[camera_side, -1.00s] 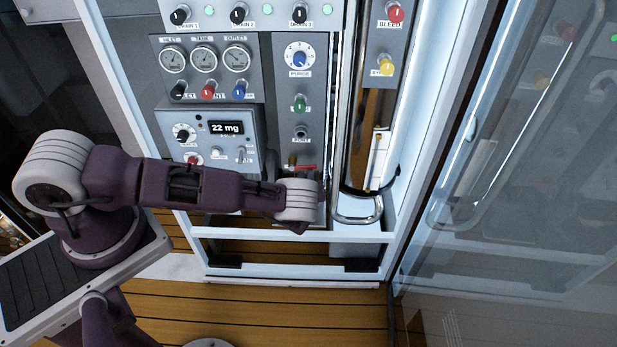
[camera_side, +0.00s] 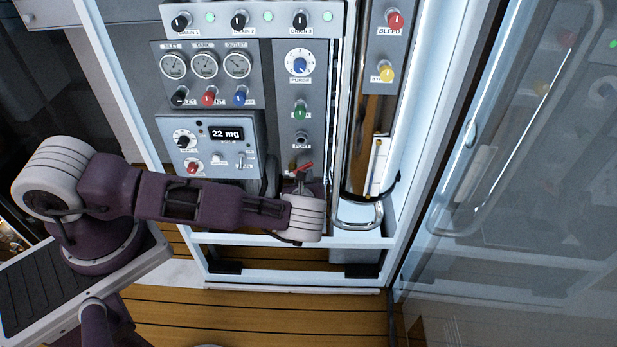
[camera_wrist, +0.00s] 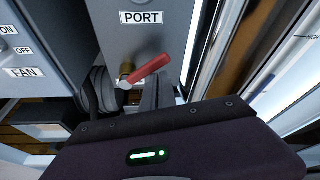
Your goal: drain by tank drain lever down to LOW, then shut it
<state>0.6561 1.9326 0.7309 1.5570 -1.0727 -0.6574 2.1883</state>
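The tank drain lever (camera_side: 300,168) is a red handle on a brass valve, low on the grey panel. In the wrist view the red lever (camera_wrist: 150,69) tilts up to the right from its pivot, below the PORT label. My gripper (camera_side: 292,184) is at the valve, its fingers apart. In the wrist view my gripper (camera_wrist: 126,90) has one dark finger left of the valve and one under the lever's right part. I cannot tell whether either touches it. A white scale (camera_side: 378,162) stands right of the panel; its LOW mark and the liquid level are not readable.
A control box (camera_side: 210,145) reading 22 mg is left of the lever; its FAN label (camera_wrist: 24,72) is close to my gripper. A white crossbar (camera_side: 290,240) runs below.

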